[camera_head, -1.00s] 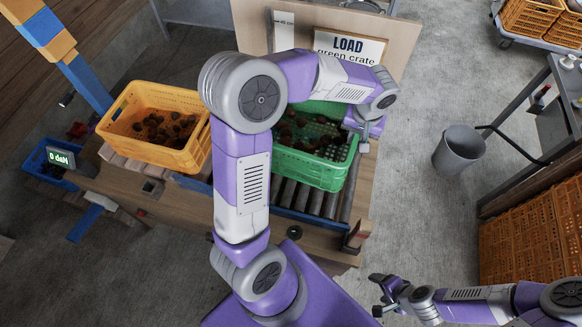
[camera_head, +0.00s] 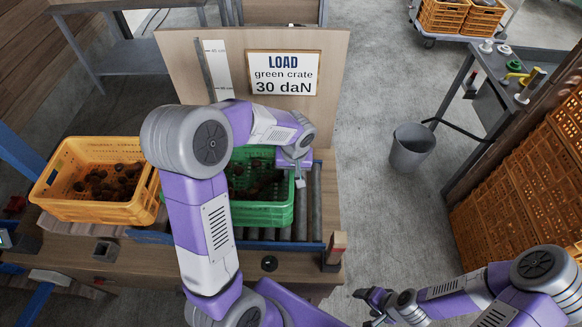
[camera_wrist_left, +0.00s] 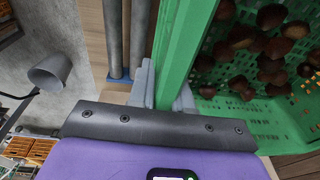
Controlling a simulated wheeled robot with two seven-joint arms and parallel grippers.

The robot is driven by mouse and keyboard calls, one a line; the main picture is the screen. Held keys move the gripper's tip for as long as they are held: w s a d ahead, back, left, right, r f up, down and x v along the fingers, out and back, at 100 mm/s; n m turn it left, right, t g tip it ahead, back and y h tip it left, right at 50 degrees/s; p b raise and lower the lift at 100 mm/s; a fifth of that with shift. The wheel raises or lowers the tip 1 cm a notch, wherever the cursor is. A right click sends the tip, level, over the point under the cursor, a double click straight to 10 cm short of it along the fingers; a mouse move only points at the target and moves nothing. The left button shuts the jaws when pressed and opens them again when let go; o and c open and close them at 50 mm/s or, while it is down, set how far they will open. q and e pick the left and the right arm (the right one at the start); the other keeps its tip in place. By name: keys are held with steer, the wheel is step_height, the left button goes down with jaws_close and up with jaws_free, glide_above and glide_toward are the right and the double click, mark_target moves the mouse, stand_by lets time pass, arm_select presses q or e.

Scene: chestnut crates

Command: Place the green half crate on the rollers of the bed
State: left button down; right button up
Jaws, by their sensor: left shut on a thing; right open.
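The green half crate (camera_head: 265,214) holds brown chestnuts and sits over the bed's grey rollers (camera_head: 317,205), which show to its right and along its front. Whether its base rests fully on them is hidden. My left gripper (camera_head: 299,181) is at the crate's right wall. In the left wrist view, its fingers (camera_wrist_left: 168,92) straddle and grip the green wall (camera_wrist_left: 182,45), with rollers (camera_wrist_left: 113,40) beside it. My left arm hides the crate's left part in the head view. My right gripper (camera_head: 366,307) is open and empty at lower right, away from the bed.
A yellow crate (camera_head: 95,208) of chestnuts stands left of the green one. A board with a sign (camera_head: 284,73) reading "LOAD green crate 30 daN" rises behind the bed. A grey bin (camera_head: 409,148) stands on the floor at right. Stacked orange crates (camera_head: 510,200) line the right side.

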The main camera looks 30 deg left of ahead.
arm_select(q)
steer(key=shift+f, duration=1.45)
steer(key=shift+b, duration=0.35)
steer(key=c, duration=1.5)
jaws_free()
steer(key=shift+f, duration=0.2)
steer(key=o, duration=0.4)
steer(key=shift+o, duration=0.2)
steer(key=shift+r, duration=0.2)
steer(key=r+p, duration=0.1)
steer(key=r, duration=0.3)
steer(key=d+r+p, duration=0.1)
steer(key=r, duration=0.3)
steer(key=s+r+p, duration=0.1)
steer(key=r, duration=0.3)
steer(key=shift+d, duration=0.15)
steer(key=shift+f, duration=0.1)
